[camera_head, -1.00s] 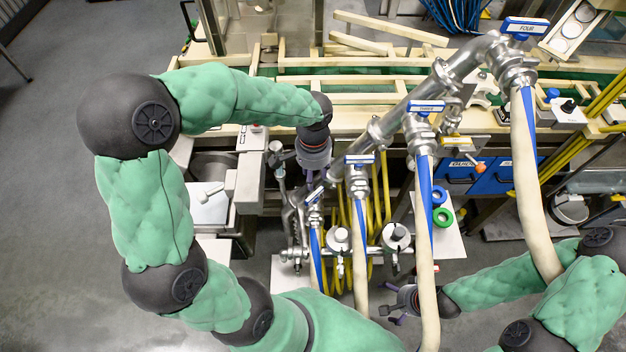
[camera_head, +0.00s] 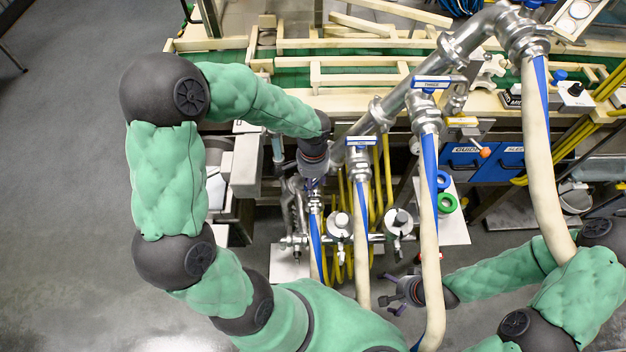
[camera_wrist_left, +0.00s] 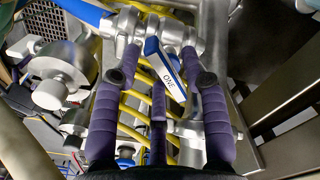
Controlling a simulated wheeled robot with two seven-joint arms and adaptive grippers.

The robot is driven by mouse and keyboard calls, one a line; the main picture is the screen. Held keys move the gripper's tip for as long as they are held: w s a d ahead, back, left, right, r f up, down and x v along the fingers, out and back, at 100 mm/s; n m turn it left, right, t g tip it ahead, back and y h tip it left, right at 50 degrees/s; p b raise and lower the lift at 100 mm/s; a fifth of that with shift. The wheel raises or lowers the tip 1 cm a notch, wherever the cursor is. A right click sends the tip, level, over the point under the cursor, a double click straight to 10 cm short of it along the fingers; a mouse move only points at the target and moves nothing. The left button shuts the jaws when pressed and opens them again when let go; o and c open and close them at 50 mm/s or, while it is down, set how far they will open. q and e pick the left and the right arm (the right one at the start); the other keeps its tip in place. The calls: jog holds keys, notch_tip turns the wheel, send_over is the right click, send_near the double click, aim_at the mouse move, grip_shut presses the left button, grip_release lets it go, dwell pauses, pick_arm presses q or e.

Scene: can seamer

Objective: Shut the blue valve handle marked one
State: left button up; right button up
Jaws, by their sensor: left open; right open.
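The blue valve handle marked ONE (camera_wrist_left: 168,72) shows in the left wrist view, with a white label on its face. It slants from upper left to lower right between the purple fingers of my left gripper (camera_wrist_left: 160,45). The fingers are open around it; I cannot tell whether any touches it. In the head view my left gripper (camera_head: 313,183) points down over the leftmost valve, and my wrist hides most of that handle. My right gripper (camera_head: 392,293) is open and empty at lower centre, left of the hose from valve three.
Blue handles two (camera_head: 360,142) and three (camera_head: 438,83) sit to the right on the slanting steel pipe (camera_head: 405,105). Pale hoses (camera_head: 431,220) hang from the valves. Yellow hoses (camera_wrist_left: 135,110) lie behind handle one.

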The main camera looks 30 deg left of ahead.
pick_arm(q)
grip_shut()
jog(key=m+p, duration=0.2)
jog(key=m, duration=0.1)
jog(key=m+p, duration=0.1)
jog(key=shift+a+r+m, duration=0.15)
jog(key=shift+a+m, duration=0.1)
jog(key=shift+m, duration=0.15)
jog(key=shift+w+a+m+p, duration=0.1)
jog(key=shift+m+p, duration=0.75)
jog(key=shift+m, duration=0.2)
jog(key=shift+w+a+m+p, duration=0.1)
jog(key=shift+m+p, duration=0.7)
jog(key=shift+m, duration=0.25)
grip_release()
